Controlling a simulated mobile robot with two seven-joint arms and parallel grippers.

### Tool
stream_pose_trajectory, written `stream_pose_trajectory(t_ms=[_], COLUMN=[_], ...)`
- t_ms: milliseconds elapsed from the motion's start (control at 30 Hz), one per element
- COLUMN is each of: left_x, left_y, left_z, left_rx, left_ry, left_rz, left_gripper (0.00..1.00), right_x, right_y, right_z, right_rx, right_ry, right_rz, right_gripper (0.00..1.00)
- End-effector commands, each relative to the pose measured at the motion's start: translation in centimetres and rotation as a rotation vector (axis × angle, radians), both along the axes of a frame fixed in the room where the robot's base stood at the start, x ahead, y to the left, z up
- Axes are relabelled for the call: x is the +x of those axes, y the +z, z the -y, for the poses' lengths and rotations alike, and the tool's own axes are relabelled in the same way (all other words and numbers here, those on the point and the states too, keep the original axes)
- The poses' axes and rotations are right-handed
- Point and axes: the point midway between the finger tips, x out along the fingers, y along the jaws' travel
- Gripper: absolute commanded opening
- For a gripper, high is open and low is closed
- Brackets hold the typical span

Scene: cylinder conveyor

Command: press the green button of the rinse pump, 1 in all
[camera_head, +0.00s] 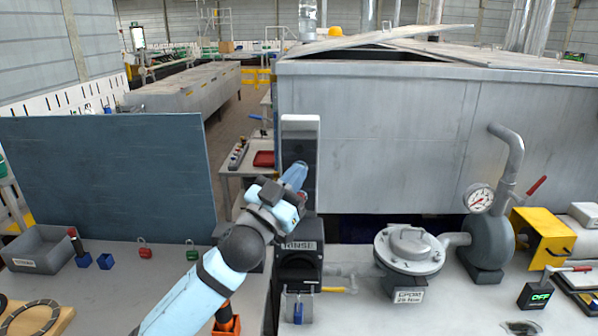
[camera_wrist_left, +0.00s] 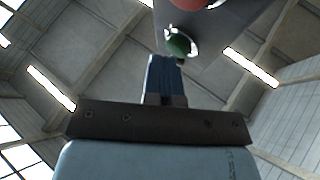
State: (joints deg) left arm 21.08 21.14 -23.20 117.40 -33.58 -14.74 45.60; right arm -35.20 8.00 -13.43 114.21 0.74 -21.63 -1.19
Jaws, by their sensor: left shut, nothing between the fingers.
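The rinse pump's control box (camera_head: 300,124) stands upright behind my left gripper, above the black unit with the RINSE label (camera_head: 299,246). My left gripper (camera_head: 298,168) is shut and empty, its blue fingers pointing at the box face. In the left wrist view, the green button (camera_wrist_left: 178,44) sits just beyond the shut fingertips (camera_wrist_left: 165,60), and a red button (camera_wrist_left: 190,3) shows at the top edge. I cannot tell whether the fingertips touch the green button. In the head view the gripper hides the green button. My right gripper is not in view.
To the right on the bench are a round grey housing (camera_head: 410,248), a pump with a gauge (camera_head: 480,198) and a yellow guard (camera_head: 541,238). A grey bin (camera_head: 40,250) and two padlocks, red (camera_head: 145,252) and green (camera_head: 192,254), lie at left before a blue panel (camera_head: 110,175).

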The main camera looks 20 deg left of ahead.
Motion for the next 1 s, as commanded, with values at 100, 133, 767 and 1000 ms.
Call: stream_pose_trajectory(t_ms=[100,133,767,1000], left_x=[-0.5,-0.7,-2.5,-4.8], left_y=[0.0,0.0,0.0,0.0], left_z=[0.1,0.2,0.7,1.4], left_rx=[-0.001,-0.001,-0.001,-0.001], left_ry=[0.000,0.000,0.000,-0.001], left_rz=[0.000,0.000,0.000,-0.002], left_gripper=[0.00,0.00,0.00,0.00], right_x=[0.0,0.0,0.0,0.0], right_y=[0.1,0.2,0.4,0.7], right_z=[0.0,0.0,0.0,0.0], right_rx=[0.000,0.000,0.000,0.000], right_ry=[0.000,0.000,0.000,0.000], right_rz=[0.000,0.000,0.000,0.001], right_gripper=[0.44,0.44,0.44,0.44])
